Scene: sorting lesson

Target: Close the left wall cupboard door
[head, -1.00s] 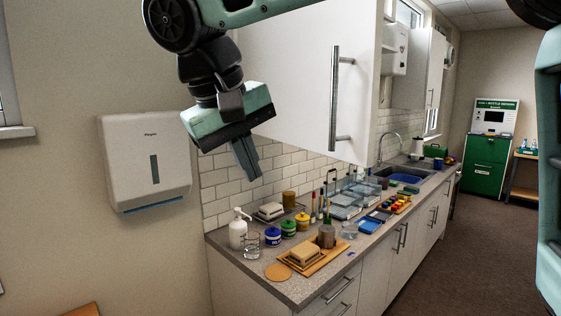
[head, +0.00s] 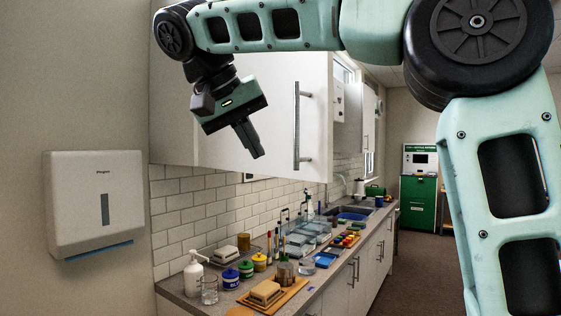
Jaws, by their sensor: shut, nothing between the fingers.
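The left wall cupboard door (head: 270,100) is a plain white panel with a long vertical metal handle (head: 297,125) near its right edge. It stands swung out from the wall; its outer face and handle side show, and its upper part is hidden behind my arm. My gripper (head: 257,152) is shut and empty, fingers pointing down and right. It overlaps the lower part of the white panel in the picture, left of the handle. I cannot tell whether it touches the panel.
Below runs a grey counter (head: 172,290) with a soap bottle (head: 194,275), a glass, colored jars and trays, with a sink (head: 352,213) farther back. A paper towel dispenser (head: 95,205) hangs at the left. A green machine (head: 418,190) stands at the far end.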

